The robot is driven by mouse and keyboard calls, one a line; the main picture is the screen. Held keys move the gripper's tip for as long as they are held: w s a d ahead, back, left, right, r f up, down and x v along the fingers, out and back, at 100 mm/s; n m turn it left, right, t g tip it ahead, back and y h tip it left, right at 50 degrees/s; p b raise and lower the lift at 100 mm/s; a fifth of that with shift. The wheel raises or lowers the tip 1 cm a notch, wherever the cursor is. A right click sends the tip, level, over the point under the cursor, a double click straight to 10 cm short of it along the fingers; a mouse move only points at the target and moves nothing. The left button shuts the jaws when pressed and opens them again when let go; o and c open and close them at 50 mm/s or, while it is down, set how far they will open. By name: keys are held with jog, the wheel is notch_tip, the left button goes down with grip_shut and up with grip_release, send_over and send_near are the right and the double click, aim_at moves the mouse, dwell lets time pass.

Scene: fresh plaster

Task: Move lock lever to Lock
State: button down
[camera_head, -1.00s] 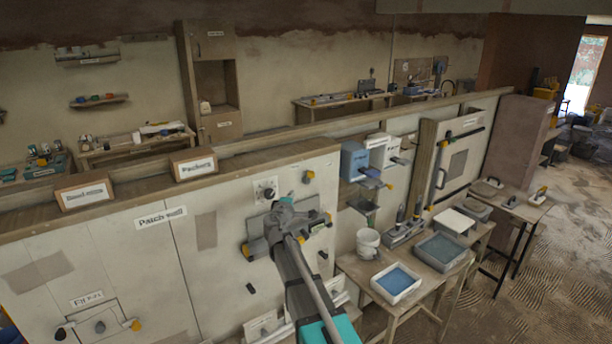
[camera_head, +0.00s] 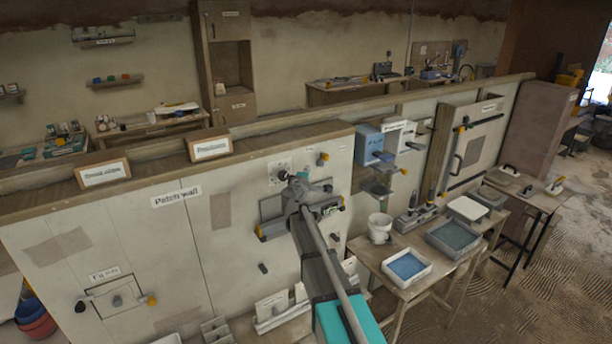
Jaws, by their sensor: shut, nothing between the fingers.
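My gripper (camera_head: 287,177) is at the upper right of the patch wall (camera_head: 130,235), seen from behind and small. It is shut and holds nothing. It overlaps a small dial-like fitting on a pale plate (camera_head: 272,168); I cannot tell whether it touches it. A yellow-tipped knob (camera_head: 322,158) sticks out just right of that plate. A grey plate with yellow-tipped ends (camera_head: 270,209) lies behind my wrist and is partly hidden. No readable "Lock" marking shows, so I cannot tell which fitting is the lock lever.
A small hatch with a yellow-ended handle (camera_head: 118,297) is low on the wall at left. Labelled boxes (camera_head: 209,145) stand on the ledge. At right, a bench holds a blue-filled tray (camera_head: 407,267) and a white bucket (camera_head: 380,228). A door panel (camera_head: 472,155) stands beyond.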

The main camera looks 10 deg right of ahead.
aim_at(321, 157)
jog(key=x, duration=0.2)
jog(key=d+x, duration=0.1)
jog(key=x, duration=0.2)
jog(key=s+x, duration=0.1)
jog(key=x, duration=0.2)
jog(key=shift+d, duration=0.35)
jog(key=shift+w+d, duration=0.2)
jog(key=shift+d, duration=0.4)
